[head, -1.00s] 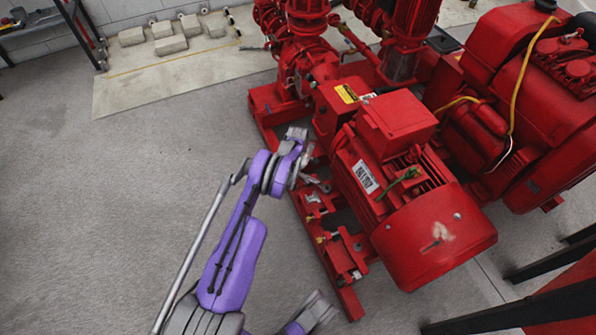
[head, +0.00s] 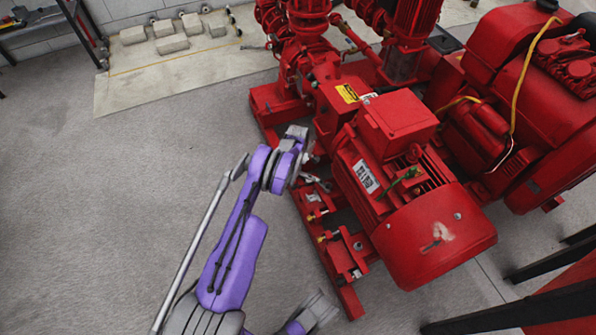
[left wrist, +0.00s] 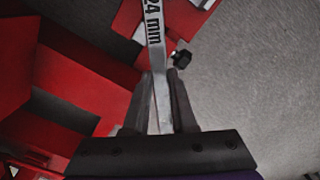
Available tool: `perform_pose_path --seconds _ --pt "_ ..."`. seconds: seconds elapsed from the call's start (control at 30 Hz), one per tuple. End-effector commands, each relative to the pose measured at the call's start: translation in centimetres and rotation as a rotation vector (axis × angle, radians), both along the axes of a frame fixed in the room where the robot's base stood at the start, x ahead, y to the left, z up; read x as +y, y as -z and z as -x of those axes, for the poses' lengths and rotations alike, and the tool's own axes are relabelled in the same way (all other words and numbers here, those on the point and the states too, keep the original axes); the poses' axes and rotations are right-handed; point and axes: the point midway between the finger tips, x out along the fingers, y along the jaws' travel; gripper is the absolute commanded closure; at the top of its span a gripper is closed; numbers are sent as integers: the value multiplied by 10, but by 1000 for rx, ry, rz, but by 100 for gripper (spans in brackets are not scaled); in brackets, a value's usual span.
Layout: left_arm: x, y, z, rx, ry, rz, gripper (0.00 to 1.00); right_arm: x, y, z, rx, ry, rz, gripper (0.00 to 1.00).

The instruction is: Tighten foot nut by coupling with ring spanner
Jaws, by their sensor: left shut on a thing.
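My left gripper (left wrist: 160,105) is shut on a flat silver spanner (left wrist: 153,35) marked "24 mm", which points away from its fingers. The spanner's far end is cut off by the top of the left wrist view. In the head view, my left gripper (head: 305,178) is beside the red motor's (head: 395,185) base rail, near the foot hardware; the fingers are small there. A dark bolt or nut (left wrist: 182,58) shows just right of the spanner in the left wrist view, apart from its shaft. I cannot tell whether the ring is around any nut.
The red base frame (head: 345,290) runs along the motor's left side with several fittings on it. A red engine (head: 540,110) stands at the right. Pump pipes rise behind. Grey floor (head: 110,220) at the left is open. Pale blocks (head: 170,45) lie at the back left.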

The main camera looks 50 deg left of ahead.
Motion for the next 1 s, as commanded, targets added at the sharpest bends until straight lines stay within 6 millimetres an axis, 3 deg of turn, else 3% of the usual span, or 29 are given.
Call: perform_pose_path --seconds 0.7,1.0 --pt "0 -37 0 0 0 0 100 0 -11 2 0 0 0 31" --pt "0 -40 0 0 0 0 100 0 -11 2 0 0 0 31"
